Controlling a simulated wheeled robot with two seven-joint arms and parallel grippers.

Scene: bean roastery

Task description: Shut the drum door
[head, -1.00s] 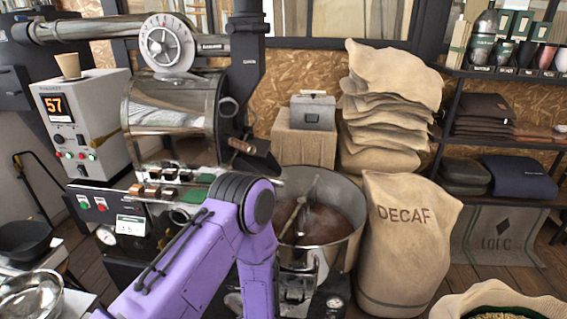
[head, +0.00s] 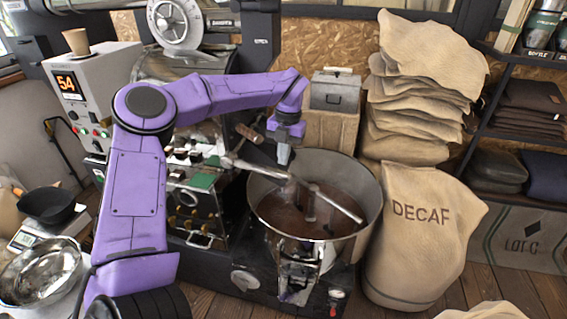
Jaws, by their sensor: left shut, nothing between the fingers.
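The roaster's shiny drum (head: 165,66) is at the upper left, and my purple left arm crosses in front of much of it. A wooden handle (head: 247,132) shows at the drum's front, just left of my gripper. The arm hides most of the drum front, so I cannot tell how far the door stands open. My left gripper (head: 284,157) points down with its fingers shut and empty. My right gripper is not in view.
The metal cooling tray (head: 366,215) holds brown beans under a stirring bar. A DECAF sack (head: 415,250) stands right of it. A control box (head: 85,85) reading 54 and a steel bowl (head: 38,275) are at the left. Stacked sacks (head: 420,95) stand behind.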

